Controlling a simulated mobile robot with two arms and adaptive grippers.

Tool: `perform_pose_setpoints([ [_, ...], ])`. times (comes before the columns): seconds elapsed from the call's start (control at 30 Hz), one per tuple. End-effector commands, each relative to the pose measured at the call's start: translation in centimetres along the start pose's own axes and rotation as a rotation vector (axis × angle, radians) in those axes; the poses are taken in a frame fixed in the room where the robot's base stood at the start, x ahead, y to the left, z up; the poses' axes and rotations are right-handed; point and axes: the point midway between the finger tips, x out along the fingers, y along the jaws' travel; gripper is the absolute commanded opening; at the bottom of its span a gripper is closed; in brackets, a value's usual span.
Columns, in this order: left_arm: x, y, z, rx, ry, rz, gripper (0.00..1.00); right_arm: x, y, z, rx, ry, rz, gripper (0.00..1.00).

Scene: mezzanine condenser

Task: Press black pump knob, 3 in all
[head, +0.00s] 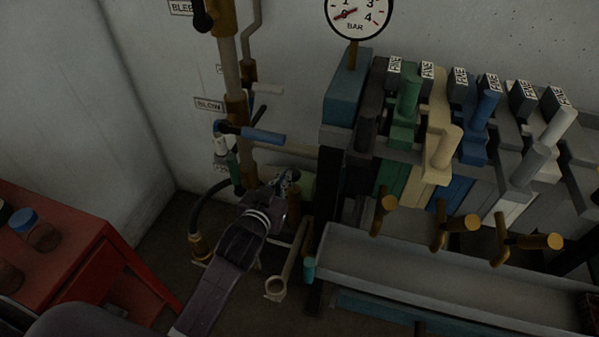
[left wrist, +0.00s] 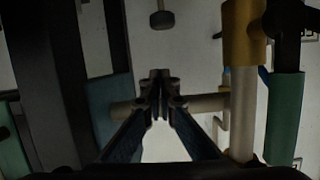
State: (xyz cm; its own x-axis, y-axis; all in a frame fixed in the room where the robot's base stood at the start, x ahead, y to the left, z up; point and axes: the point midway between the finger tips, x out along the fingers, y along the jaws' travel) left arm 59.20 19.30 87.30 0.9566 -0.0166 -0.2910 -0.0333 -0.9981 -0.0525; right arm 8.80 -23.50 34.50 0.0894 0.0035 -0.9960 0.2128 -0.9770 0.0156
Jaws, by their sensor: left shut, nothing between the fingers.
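My left gripper (head: 290,180) reaches in from the bottom left, between the vertical pipework and the blue block under the gauge. In the left wrist view its fingers (left wrist: 160,78) are shut with nothing between them. A dark knob on a thin stem (left wrist: 162,19) shows in the left wrist view, beyond the fingertips and apart from them in the picture. It may be the black pump knob; I cannot tell for sure. In the head view I cannot pick the pump knob out clearly around the gripper. My right gripper is not in view.
A pipe with a blue lever (head: 264,136) and a hose (head: 203,210) stand close left of the gripper. Coloured levers (head: 405,100), brass handles (head: 462,224) and a grey trough (head: 420,275) are on the right. A red cabinet (head: 60,250) stands at left.

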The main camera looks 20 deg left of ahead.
Motion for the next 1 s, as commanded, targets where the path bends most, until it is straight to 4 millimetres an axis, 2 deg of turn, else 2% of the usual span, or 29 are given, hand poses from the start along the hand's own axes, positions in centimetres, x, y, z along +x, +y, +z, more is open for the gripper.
perform_pose_setpoints([
  [0.37, 0.6, 0.0, -0.1, 0.000, 0.001, 0.001, 0.00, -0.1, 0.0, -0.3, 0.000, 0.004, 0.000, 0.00],
  [0.47, 1.6, 0.0, -0.1, 0.000, 0.001, 0.001, 0.00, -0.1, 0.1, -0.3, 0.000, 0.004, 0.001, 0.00],
  [1.0, 9.8, 0.1, 0.0, -0.001, -0.001, 0.001, 0.00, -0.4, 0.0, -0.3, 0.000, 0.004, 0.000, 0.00],
])
